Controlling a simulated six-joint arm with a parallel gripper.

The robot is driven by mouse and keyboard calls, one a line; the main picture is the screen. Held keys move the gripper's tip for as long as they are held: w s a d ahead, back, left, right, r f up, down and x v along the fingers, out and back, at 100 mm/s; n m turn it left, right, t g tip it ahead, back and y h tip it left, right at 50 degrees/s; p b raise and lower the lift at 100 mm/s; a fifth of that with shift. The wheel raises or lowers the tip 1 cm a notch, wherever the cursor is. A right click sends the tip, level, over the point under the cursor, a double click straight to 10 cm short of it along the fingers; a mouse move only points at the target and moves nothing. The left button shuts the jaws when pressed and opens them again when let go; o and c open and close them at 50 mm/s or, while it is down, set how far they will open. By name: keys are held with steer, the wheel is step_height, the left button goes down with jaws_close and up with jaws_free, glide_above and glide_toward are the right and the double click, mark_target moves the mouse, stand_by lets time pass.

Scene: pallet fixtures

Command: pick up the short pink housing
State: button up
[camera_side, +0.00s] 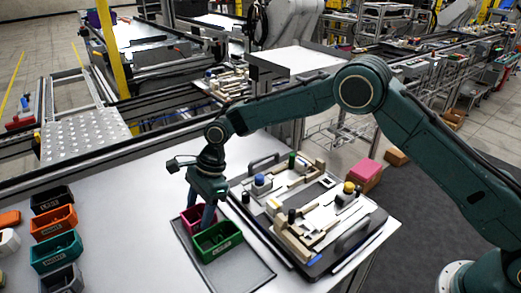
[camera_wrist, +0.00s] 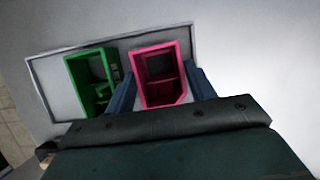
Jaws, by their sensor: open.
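The short pink housing (camera_side: 190,213) is an open box on the grey tray (camera_side: 250,281), partly hidden behind my gripper in the side view. In the wrist view the pink housing (camera_wrist: 160,67) lies between my two blue fingers, and its hollow inside shows. My gripper (camera_side: 208,215) points down and is open, with one finger on each side of the pink housing. In the wrist view my gripper (camera_wrist: 163,90) spans it; I cannot tell whether the fingers touch it. A green housing (camera_side: 218,241) stands beside it on the tray, and it also shows in the wrist view (camera_wrist: 92,80).
Orange, teal, black and grey bins (camera_side: 55,223) stand at the left of the table. A pallet fixture (camera_side: 310,208) with beige blocks, colored knobs and handles lies just right of the tray. A pink box (camera_side: 367,171) sits behind the fixture. The tray's front part is bare.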

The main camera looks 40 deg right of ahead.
steer(key=shift+a+f, duration=0.2)
steer(key=shift+f, duration=0.25)
steer(key=shift+c, duration=0.4)
steer(key=c, duration=0.6)
steer(key=shift+r, duration=0.1)
step_height(320, 180, up, 10)
stand_by(0.7)
steer(key=s+d+r, duration=0.1)
steer(key=d, duration=1.2)
steer(key=s+d+r, duration=0.1)
steer(key=d+r, duration=0.1)
steer(key=d, duration=1.1)
steer(key=shift+d+m, duration=0.25)
steer(key=shift+m, duration=0.05)
